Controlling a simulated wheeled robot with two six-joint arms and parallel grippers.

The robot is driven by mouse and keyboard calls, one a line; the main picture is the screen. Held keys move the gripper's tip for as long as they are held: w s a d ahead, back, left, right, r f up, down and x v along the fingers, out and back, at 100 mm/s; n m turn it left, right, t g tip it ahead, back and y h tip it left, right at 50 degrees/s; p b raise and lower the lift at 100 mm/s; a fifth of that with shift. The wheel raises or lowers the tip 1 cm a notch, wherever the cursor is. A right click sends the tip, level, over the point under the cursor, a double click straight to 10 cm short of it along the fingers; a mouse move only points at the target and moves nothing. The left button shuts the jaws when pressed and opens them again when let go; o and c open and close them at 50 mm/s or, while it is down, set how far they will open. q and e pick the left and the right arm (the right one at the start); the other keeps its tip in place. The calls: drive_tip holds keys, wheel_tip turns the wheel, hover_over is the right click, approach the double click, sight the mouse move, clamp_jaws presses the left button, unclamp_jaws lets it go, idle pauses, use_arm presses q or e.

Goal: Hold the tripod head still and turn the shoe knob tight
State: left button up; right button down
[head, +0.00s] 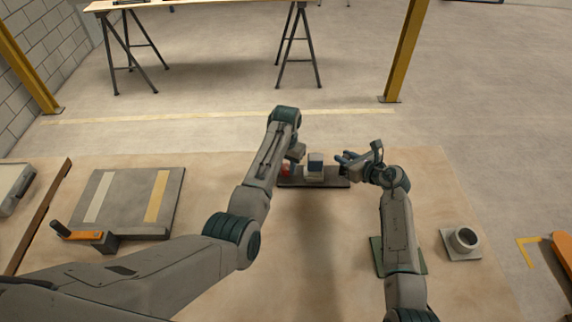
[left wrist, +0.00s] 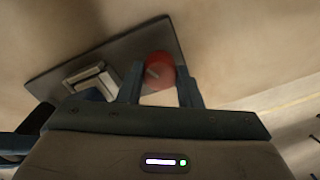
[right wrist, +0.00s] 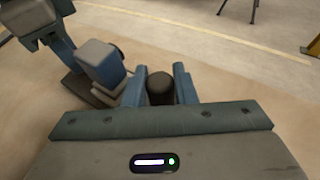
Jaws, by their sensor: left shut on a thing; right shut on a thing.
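The tripod head (head: 316,164), a grey and blue block, stands on a dark base plate (head: 325,183). It also shows in the left wrist view (left wrist: 92,82) and the right wrist view (right wrist: 100,63). A round red knob (left wrist: 157,70) with a short grey mark sits beside it; a bit shows in the head view (head: 286,170). My left gripper (left wrist: 161,80) is shut on the red knob, one finger on each side. My right gripper (right wrist: 159,83) is shut on a dark rounded grip (right wrist: 160,90) right of the block. I cannot tell how that grip joins the head.
A grey slab (head: 125,205) with two stripes and an orange-handled clamp (head: 85,236) lie at the left. A round grey part (head: 464,240) on a plate stands at the right. A green mat (head: 378,255) lies under my right arm.

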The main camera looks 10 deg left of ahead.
sight(286, 166)
use_arm(q)
drive_tip(key=o, duration=1)
wheel_tip(286, 166, up, 12)
idle(0.3)
use_arm(e)
drive_tip(key=c, duration=1.1)
unclamp_jaws()
